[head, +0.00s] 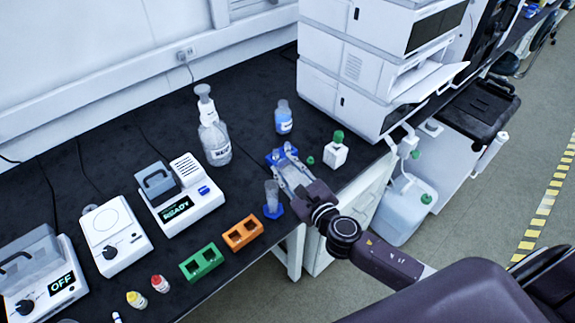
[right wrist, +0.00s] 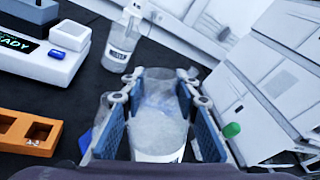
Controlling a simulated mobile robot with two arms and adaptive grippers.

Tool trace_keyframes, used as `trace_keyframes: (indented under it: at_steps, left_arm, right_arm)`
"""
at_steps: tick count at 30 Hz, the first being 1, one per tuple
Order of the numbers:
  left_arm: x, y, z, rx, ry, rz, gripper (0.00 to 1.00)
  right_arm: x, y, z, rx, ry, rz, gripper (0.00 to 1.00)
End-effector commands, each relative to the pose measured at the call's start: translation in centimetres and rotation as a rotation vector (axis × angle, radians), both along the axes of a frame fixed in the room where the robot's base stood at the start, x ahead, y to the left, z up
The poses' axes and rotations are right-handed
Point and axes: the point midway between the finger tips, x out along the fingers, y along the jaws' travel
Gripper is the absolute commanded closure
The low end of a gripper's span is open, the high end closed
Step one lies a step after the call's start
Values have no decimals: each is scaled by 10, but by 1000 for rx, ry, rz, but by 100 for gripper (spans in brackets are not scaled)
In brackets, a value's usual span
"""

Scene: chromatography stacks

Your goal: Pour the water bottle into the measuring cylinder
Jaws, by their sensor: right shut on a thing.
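My right gripper (head: 284,158) is shut on the water bottle (right wrist: 160,115), a clear vessel with what looks like a white label low on its side. In the head view its fingers mostly cover the bottle. The liquid level cannot be made out. The measuring cylinder (head: 271,191) is clear with a blue base and stands upright on the dark bench near its front edge, just left of the gripper. Blue at the gripper's far end may be finger pads or another base. My left gripper is not in view.
A labelled bottle with a white top (head: 216,142), a blue-liquid bottle (head: 284,120) and a green-capped bottle (head: 336,155) stand around the gripper. Orange (head: 242,234) and green (head: 201,262) racks lie left. White instrument stack (head: 345,75) bounds the right.

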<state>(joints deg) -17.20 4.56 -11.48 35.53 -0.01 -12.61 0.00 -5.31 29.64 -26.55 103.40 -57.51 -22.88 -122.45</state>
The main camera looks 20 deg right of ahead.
Motion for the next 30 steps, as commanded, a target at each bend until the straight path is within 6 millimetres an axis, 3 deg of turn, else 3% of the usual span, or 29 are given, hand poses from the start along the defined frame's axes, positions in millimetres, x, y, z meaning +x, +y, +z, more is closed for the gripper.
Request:
trace_keyframes:
  at_steps: [15,30]
  left_arm:
    - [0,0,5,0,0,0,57]
    - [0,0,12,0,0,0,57]
  right_arm:
    - [1,1,3,-17,-2,-1,100]
    - [1,3,-7,-91,10,-1,100]
